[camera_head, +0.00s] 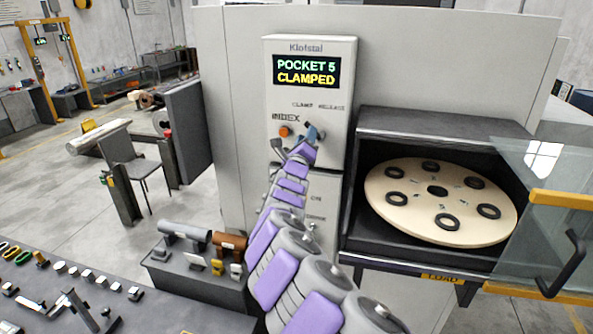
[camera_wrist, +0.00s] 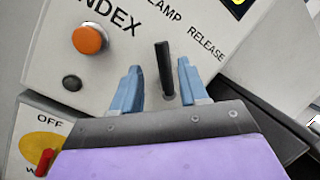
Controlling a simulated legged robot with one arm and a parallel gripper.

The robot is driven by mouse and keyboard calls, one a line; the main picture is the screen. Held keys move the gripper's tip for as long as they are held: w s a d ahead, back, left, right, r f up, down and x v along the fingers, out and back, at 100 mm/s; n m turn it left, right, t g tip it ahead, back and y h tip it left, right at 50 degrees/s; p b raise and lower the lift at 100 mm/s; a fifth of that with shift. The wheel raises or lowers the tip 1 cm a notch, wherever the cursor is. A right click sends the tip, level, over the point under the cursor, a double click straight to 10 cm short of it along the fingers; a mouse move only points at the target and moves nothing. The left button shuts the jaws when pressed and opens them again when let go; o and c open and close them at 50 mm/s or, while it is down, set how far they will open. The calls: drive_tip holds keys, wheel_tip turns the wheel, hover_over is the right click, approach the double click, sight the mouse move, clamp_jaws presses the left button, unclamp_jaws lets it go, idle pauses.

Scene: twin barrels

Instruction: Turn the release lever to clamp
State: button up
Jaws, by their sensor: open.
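The release lever is a dark upright bar (camera_wrist: 163,68) on the machine's control panel (camera_head: 325,65). In the wrist view it points up toward the CLAMP label, with the RELEASE label off to its right. My gripper (camera_head: 314,132) is at the panel, and its two blue fingers (camera_wrist: 158,70) are open, one on each side of the lever. A gap shows between the lever and each finger. The panel's screen (camera_head: 306,71) reads "POCKET 5 CLAMPED".
An orange INDEX button (camera_wrist: 90,39) is left of the lever, with a small black knob (camera_wrist: 72,83) below it. A red switch (camera_wrist: 44,162) is lower left. To the right, an open chamber holds a round disc (camera_head: 390,205) with several black rings. A glass door (camera_head: 545,180) stands open.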

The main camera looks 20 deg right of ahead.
drive_tip(key=b+v, duration=0.3)
drive_tip(key=v, duration=0.9)
drive_tip(key=shift+s+a+f+b, duration=0.2)
drive_tip(key=shift+s+b, duration=0.05)
drive_tip(key=shift+b, duration=0.15)
